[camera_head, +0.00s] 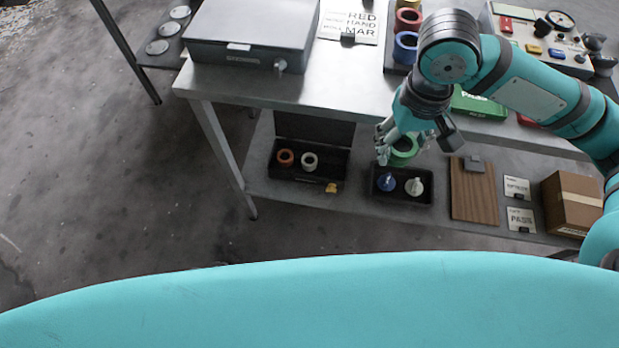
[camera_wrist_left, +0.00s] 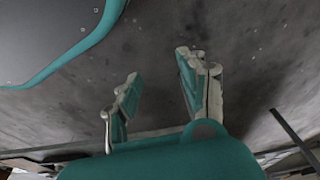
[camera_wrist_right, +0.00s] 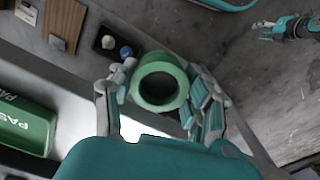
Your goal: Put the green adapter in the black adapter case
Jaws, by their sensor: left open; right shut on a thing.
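The green adapter (camera_head: 404,157) is a thick ring. My right gripper (camera_head: 394,148) is shut on it and holds it above the lower shelf, near a small black tray. In the right wrist view the ring (camera_wrist_right: 160,105) sits between the two fingers, its hole facing the camera. The black adapter case (camera_head: 315,130) stands open on the lower shelf, left of the gripper, with its lid raised at the back. An orange ring (camera_head: 285,151) and a whitish ring (camera_head: 309,154) are in it. My left gripper (camera_wrist_left: 160,88) is open and empty over the floor.
The black tray (camera_head: 400,200) holds a blue and a white piece. A brown board (camera_head: 473,192), label cards and a cardboard box (camera_head: 573,202) lie to the right.

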